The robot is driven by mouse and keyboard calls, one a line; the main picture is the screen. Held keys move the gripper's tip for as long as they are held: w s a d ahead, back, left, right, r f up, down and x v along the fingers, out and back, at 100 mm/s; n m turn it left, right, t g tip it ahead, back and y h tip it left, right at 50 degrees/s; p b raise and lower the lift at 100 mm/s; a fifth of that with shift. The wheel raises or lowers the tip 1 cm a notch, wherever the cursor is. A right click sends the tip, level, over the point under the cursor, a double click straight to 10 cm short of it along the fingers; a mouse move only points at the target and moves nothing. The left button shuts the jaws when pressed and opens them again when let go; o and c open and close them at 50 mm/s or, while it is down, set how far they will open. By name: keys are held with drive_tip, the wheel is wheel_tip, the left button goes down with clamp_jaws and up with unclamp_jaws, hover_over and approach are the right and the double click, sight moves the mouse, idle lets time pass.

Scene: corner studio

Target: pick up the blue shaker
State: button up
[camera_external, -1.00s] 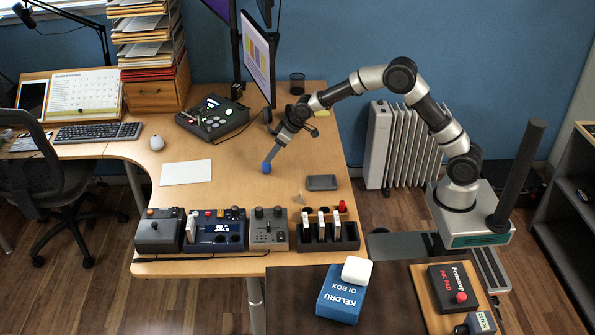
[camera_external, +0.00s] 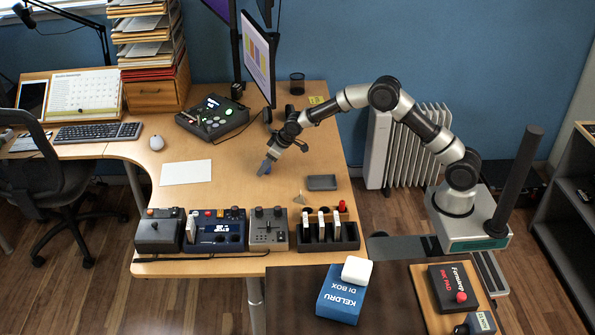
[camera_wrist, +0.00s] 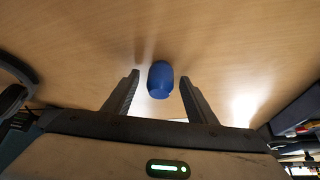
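The blue shaker (camera_wrist: 160,80) is a small rounded blue thing on the wooden desk. In the wrist view it lies between the two fingers of my gripper (camera_wrist: 160,92), near their tips, with bare desk showing on both sides of it. My gripper is open. In the external view my gripper (camera_external: 266,168) points down at the desk, and only a little blue of the shaker shows beside the fingers; the rest is hidden.
The desk (camera_external: 240,185) is clear around my gripper. A small dark tray (camera_external: 321,182) and a small pale cone-shaped thing (camera_external: 300,198) lie to the right. Control boxes (camera_external: 215,232) line the front edge. A monitor (camera_external: 258,58) stands behind.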

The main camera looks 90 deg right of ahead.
drive_tip(key=c, duration=1.1)
drive_tip(key=shift+o, duration=0.2)
drive_tip(key=shift+r, duration=0.15)
